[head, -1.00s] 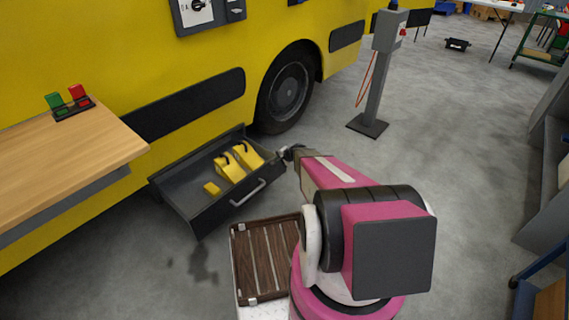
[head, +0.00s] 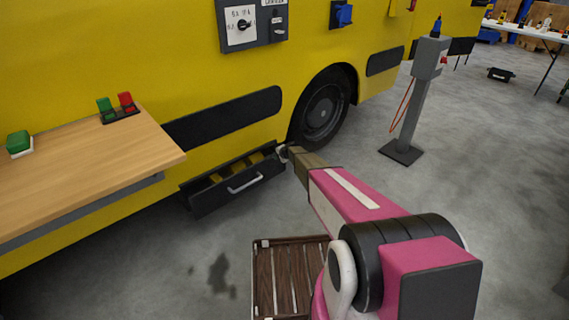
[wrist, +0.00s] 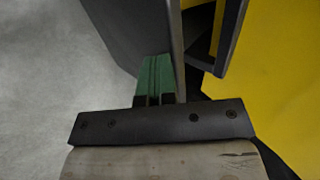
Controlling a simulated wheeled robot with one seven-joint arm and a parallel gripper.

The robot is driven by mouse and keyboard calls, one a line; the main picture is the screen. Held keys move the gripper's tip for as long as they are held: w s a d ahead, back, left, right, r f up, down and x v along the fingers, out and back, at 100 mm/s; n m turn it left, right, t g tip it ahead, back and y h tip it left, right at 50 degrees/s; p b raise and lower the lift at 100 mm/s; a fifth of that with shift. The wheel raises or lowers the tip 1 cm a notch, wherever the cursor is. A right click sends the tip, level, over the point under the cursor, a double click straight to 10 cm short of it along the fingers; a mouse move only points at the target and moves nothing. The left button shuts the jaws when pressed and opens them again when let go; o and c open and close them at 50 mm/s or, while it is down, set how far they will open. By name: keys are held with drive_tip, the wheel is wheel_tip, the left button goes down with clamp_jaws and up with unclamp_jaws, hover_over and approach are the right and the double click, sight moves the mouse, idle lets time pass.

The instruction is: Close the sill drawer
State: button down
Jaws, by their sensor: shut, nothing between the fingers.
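The sill drawer (head: 238,188) is a dark grey drawer low on the side of the yellow vehicle, with a pale bar handle on its front. It stands partly open, and yellow pieces (head: 222,171) show inside it. My gripper (head: 286,153) is at the right end of the drawer in the head view. In the wrist view, my gripper's green fingers (wrist: 155,77) are together with nothing between them, close against the drawer's dark panel (wrist: 128,32). I cannot tell whether they touch it.
A wooden bench top (head: 85,170) juts out left of the drawer. A wheel (head: 322,112) is to the right, and a grey post (head: 413,105) on a base plate stands beyond it.

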drive_tip(key=shift+w+a, duration=0.55)
drive_tip(key=shift+w, duration=0.2)
drive_tip(key=shift+w+a, duration=0.5)
drive_tip(key=shift+w, duration=0.25)
drive_tip(key=shift+s, duration=0.1)
